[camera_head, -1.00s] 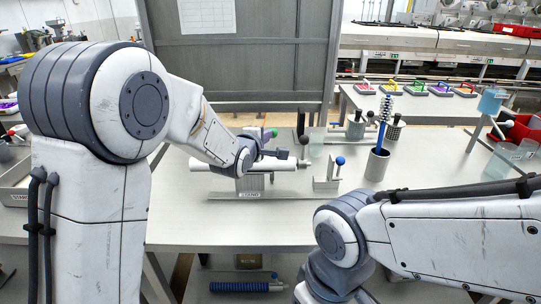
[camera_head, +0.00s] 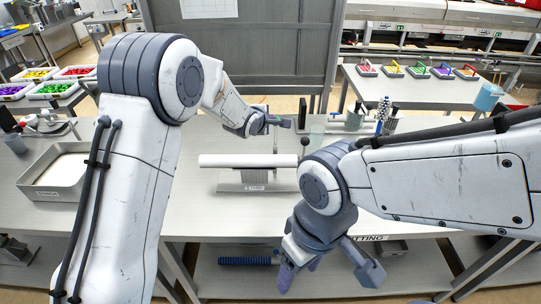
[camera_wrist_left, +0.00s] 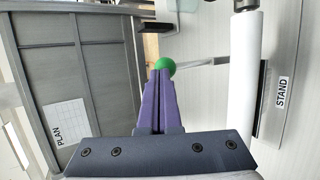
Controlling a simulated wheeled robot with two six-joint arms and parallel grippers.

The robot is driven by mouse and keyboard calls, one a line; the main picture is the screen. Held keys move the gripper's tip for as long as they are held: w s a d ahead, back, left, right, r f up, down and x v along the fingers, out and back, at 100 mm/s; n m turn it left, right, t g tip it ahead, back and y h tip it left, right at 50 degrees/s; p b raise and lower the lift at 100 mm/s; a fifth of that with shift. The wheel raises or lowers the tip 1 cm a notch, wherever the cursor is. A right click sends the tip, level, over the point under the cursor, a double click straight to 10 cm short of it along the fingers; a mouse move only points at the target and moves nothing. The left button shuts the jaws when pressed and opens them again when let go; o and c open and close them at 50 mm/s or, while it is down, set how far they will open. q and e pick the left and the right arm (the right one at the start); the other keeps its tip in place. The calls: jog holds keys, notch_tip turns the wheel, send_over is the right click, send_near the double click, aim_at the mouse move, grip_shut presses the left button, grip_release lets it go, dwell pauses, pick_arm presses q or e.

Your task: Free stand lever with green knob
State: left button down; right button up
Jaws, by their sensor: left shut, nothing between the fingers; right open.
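The stand (camera_head: 250,187) is a flat grey plate on the bench with a white tube (camera_head: 232,161) lying across its top. It also shows with its STAND label in the left wrist view (camera_wrist_left: 283,92). The green knob (camera_wrist_left: 165,66) is right at the tips of my left gripper's purple fingers, at the end of a thin grey lever (camera_wrist_left: 203,62) reaching toward the tube. My left gripper (camera_head: 284,122) is shut and empty, above and behind the tube; whether it touches the knob I cannot tell. My right gripper (camera_head: 326,272) is open and empty, low at the bench's front edge.
A grey panel (camera_head: 240,55) stands behind the bench. A grey tray (camera_head: 55,178) is at the left. A blue-handled brush (camera_head: 382,112) and dark cups stand at the back right. My right arm hides part of the bench.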

pick_arm(q)
jog(key=shift+r+p, duration=0.8)
jog(key=shift+r, duration=0.1)
jog(key=r+v, duration=0.1)
jog(key=v, duration=0.5)
jog(key=w+r+p+v, duration=0.1)
jog(key=v, duration=0.6)
jog(key=shift+r, duration=0.4)
jog(key=shift+a, duration=0.1)
